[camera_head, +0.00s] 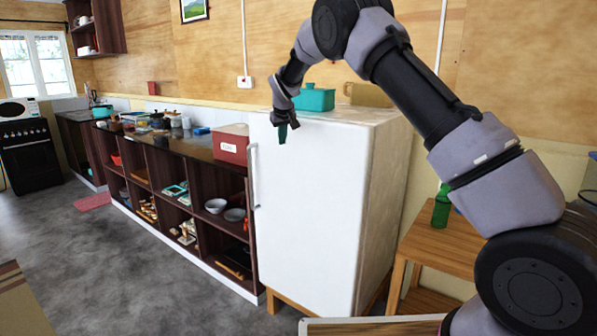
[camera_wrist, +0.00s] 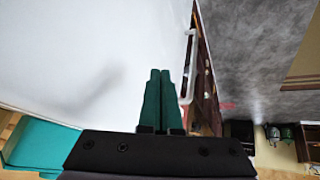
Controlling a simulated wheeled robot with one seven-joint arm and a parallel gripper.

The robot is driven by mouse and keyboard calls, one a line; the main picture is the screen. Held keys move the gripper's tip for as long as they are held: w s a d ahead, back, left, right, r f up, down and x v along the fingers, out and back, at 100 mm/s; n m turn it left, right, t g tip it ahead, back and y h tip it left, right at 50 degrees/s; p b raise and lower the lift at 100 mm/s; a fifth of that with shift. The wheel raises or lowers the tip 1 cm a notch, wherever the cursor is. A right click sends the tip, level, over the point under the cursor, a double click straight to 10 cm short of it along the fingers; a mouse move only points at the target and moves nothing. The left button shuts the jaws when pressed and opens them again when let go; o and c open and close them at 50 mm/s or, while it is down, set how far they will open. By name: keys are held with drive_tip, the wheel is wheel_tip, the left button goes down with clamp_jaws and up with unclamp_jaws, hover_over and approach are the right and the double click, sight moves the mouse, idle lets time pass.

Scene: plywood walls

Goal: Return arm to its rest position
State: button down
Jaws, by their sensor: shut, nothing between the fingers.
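My arm arches over from the right in the head view. My gripper (camera_head: 283,133) hangs in front of the upper part of the white fridge (camera_head: 310,215), fingers pointing down. In the wrist view its two green fingers (camera_wrist: 160,75) are together with nothing between them. The fridge door (camera_wrist: 90,60) fills the left of the wrist view, with a soft shadow on it. The fridge handle (camera_head: 254,175) is to the left of my gripper and also shows just right of the fingers in the wrist view (camera_wrist: 189,65). I cannot tell the exact gap to the door.
A teal box (camera_head: 314,97) sits on the fridge top. A red box (camera_head: 231,145) stands on the counter left of the fridge. A green bottle (camera_head: 441,208) stands on a wooden table (camera_head: 440,245) at the right. The grey floor (camera_head: 90,250) at left is mostly clear.

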drive_tip(key=s+d+r+m, duration=0.3)
drive_tip(key=s+d+r, duration=0.4)
drive_tip(key=d+r, duration=0.55)
drive_tip(key=s+d+r+m+y, duration=0.1)
drive_tip(key=s+d+r, duration=0.35)
drive_tip(key=s, duration=0.25)
drive_tip(key=s+d+r+m, duration=0.2)
drive_tip(key=s+d+r, duration=0.1)
drive_tip(key=s+d, duration=0.35)
drive_tip(key=s+d+f+m, duration=0.1)
drive_tip(key=s+d, duration=0.2)
drive_tip(key=s, duration=1.1)
drive_tip(key=s+d+f+m, duration=0.2)
drive_tip(key=s+d, duration=0.2)
drive_tip(key=s, duration=1)
drive_tip(key=shift+s+t, duration=0.15)
drive_tip(key=shift+t, duration=0.15)
